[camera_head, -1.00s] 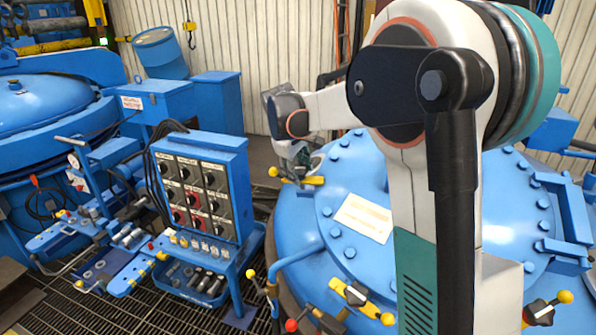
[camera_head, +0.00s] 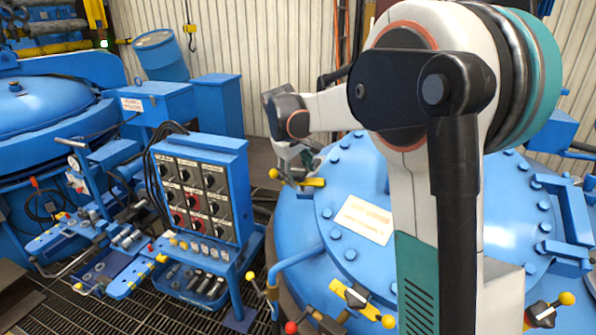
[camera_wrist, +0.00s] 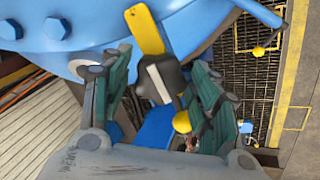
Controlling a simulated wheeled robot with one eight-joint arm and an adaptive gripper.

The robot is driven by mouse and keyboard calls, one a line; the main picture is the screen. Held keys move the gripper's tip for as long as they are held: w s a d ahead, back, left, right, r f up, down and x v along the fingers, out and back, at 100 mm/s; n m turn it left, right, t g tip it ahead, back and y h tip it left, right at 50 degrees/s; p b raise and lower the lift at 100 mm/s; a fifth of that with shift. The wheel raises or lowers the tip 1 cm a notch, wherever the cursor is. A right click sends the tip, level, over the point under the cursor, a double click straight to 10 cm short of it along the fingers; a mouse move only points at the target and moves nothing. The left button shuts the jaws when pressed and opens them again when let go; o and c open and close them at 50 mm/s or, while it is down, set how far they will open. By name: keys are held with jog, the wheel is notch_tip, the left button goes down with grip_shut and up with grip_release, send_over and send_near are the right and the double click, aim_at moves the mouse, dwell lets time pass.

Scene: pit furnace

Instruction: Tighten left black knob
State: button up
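In the wrist view a black knob (camera_wrist: 163,80) with a yellow arm (camera_wrist: 145,30) and a yellow ball end (camera_wrist: 182,122) sits at the edge of the blue furnace lid (camera_wrist: 95,15). My gripper (camera_wrist: 160,75) is open, with one green-padded finger on each side of the knob. A gap shows on the left; contact on the right is unclear. In the head view my gripper (camera_head: 297,160) is at the lid's far left edge, by a yellow handle (camera_head: 313,182) and a yellow ball (camera_head: 273,173). My gripper partly hides the knob there.
Other black clamp knobs with yellow parts stand at the lid's front (camera_head: 356,298) and right (camera_head: 540,314). A blue control panel (camera_head: 203,185) stands left of the lid. A blue pipe (camera_head: 298,256) runs along the lid's side. A second blue furnace (camera_head: 45,105) is far left.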

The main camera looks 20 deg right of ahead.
dwell(0.3)
jog(key=v, duration=1.2)
